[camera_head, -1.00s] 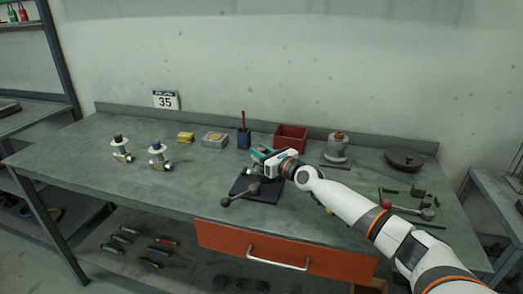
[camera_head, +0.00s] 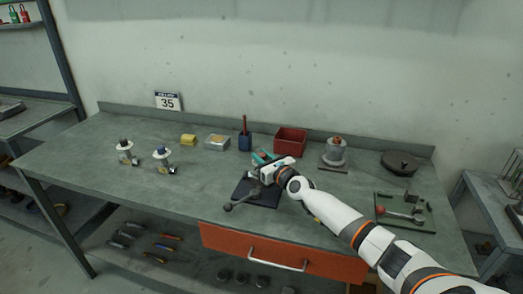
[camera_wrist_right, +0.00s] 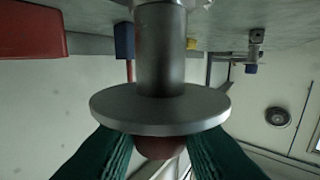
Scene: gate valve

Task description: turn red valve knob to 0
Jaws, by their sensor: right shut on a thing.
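The red valve knob (camera_wrist_right: 158,147) shows in the right wrist view below a round grey metal flange (camera_wrist_right: 160,108) and its stem (camera_wrist_right: 161,50). The green fingers of my right gripper (camera_wrist_right: 158,158) stand on both sides of the knob and are shut on it. In the head view my right gripper (camera_head: 263,158) is over the dark base plate (camera_head: 266,200) near the middle of the bench. The gripper and wrist hide the knob there. A lever with a dark ball end (camera_head: 228,207) reaches out at the plate's front left. My left gripper is not in view.
Two small valves (camera_head: 126,152) (camera_head: 163,160) stand at the left. A yellow block (camera_head: 188,140), a blue cup (camera_head: 245,141), a red bin (camera_head: 291,139) and a grey fitting (camera_head: 335,153) stand behind. A green tray (camera_head: 420,217) lies at the right. A sign reads 35.

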